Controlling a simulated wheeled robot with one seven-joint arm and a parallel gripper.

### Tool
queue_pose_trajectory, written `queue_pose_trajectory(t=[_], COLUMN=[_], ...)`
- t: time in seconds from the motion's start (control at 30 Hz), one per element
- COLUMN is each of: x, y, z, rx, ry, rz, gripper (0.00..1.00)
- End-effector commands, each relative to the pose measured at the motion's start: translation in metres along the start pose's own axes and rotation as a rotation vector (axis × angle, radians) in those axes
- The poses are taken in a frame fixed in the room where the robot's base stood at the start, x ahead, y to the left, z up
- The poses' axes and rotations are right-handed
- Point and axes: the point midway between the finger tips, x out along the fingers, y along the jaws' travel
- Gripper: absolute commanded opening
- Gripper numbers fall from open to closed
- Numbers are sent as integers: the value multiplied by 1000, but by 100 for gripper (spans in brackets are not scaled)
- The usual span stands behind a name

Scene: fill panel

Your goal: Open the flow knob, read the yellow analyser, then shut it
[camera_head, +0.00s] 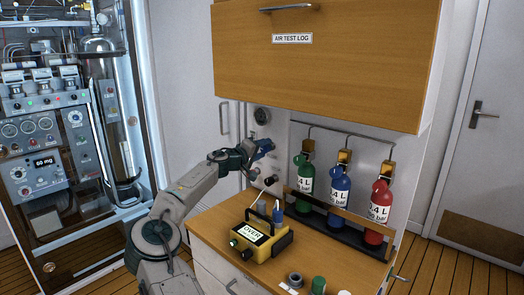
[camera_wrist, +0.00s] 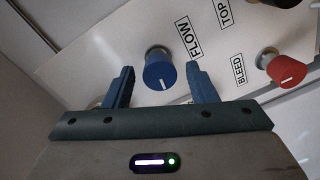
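The blue flow knob (camera_wrist: 159,72) sits on a white panel beside the label FLOW in the wrist view. A white mark shows near its lower edge. My gripper (camera_wrist: 162,68) is open, with one blue finger on each side of the knob and a visible gap to both. Whether the fingertips reach the knob's depth is hard to tell. In the head view my gripper (camera_head: 266,146) is at the panel and hides the flow knob. The yellow analyser (camera_head: 272,246) stands on the wooden counter; its tilted screen appears to read OVER.
A red knob labelled BLEED (camera_wrist: 286,70) and a black knob (camera_wrist: 281,2) near the label TOP share the panel. Green (camera_head: 307,175), blue (camera_head: 339,186) and red (camera_head: 378,205) bottles stand in a rack at right. A wooden cabinet (camera_head: 340,75) overhangs the counter.

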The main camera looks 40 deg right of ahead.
Motion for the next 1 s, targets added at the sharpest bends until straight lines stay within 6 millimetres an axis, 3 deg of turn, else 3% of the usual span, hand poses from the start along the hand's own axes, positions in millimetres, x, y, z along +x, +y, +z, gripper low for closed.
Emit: queue_pose_trajectory(t=[0.37, 1.0], x=[-9, -118], y=[-1, -1], z=[0, 0], rx=[0, 0], ry=[0, 0], rz=[-1, -1], gripper=[52, 52])
